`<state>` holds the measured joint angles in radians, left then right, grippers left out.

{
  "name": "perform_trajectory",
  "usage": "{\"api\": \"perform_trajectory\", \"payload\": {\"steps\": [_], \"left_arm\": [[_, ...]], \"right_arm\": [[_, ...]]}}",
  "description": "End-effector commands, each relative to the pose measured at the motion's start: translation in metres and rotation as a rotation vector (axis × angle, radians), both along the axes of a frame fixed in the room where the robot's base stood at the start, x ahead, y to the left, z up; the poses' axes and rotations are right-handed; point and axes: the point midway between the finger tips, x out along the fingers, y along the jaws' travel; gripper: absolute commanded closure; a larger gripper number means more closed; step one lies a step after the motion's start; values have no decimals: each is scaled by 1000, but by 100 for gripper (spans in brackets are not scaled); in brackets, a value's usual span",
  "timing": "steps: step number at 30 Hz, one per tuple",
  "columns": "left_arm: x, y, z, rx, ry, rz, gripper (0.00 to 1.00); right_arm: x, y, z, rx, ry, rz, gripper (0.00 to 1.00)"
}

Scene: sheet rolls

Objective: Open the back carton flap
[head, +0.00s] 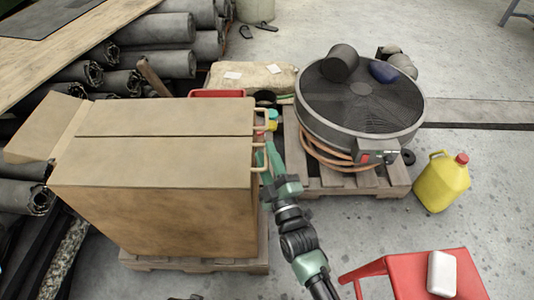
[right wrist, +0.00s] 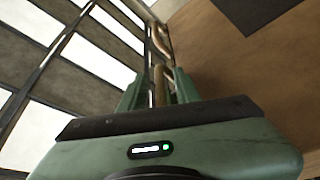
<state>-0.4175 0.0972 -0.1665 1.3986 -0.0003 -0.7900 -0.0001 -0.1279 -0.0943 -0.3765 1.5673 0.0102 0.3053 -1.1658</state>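The brown carton (head: 160,205) stands in the left half of the head view. Its back flap (head: 165,117) lies flat across the far half of the top, and a seam parts it from the front flap (head: 150,160). A side flap (head: 40,125) sticks out open at the left. Looped handles stick out at the right: a far handle (head: 265,113) and a nearer handle (head: 254,158). My right gripper (head: 268,160) is beside the nearer handle. In the right wrist view its fingers stand apart with a tan handle (right wrist: 160,80) between them. My left gripper is out of view.
A pallet (head: 225,266) supports the carton. A second pallet (head: 340,185) holds a round dark drum-like unit (head: 360,100). A yellow jug (head: 440,182) and a red stool (head: 410,275) stand at the right. Dark rolls (head: 155,65) are stacked behind.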

Motion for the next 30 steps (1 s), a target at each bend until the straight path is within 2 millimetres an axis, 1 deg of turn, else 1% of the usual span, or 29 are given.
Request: {"api": "perform_trajectory", "payload": {"steps": [1,3,30], "left_arm": [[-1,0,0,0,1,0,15],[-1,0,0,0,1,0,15],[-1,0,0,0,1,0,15]], "right_arm": [[0,0,0,0,0,0,81],[0,0,0,0,0,0,100],[0,0,0,0,1,-1,100]]}}
